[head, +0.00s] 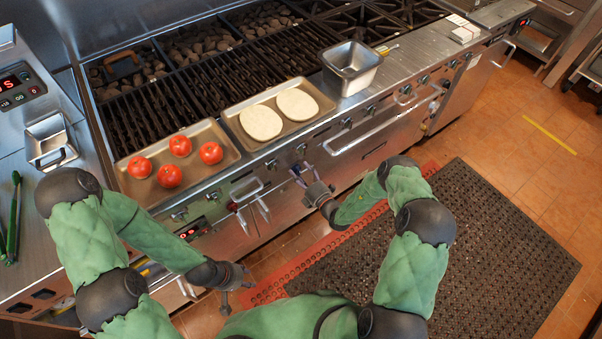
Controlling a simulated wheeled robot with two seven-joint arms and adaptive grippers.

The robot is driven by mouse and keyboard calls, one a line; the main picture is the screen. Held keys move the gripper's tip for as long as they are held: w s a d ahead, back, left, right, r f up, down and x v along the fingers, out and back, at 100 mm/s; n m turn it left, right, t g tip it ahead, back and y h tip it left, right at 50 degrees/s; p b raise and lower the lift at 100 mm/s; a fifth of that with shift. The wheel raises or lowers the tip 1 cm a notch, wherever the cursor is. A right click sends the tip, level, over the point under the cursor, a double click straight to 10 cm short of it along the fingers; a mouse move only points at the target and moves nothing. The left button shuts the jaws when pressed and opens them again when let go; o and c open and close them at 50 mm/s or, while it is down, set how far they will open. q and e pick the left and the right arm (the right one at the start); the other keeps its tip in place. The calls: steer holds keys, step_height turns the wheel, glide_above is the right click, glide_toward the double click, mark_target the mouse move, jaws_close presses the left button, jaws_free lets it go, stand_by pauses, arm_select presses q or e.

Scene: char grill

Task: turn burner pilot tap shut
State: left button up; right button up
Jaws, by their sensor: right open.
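The char grill's front panel (325,140) carries a row of small taps and knobs, including one knob (301,149) just above my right gripper and another (346,123) further right. I cannot tell which one is the burner pilot tap. My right gripper (298,173) is open, with its fingers pointing at the panel just below the nearer knob. I cannot tell whether it touches anything. My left gripper (246,276) hangs low in front of the grill, apart from the panel. Its fingers are too small and dark to judge.
A tray of tomatoes (230,152), a tray with two flatbreads (323,112) and a steel pan (352,82) stand along the grill's front ledge. A handle (376,133) juts from the front. A black mat (480,250) covers the floor; the orange tiles at right are clear.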

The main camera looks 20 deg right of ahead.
steer(key=v, duration=1.2)
steer(key=shift+w, duration=0.1)
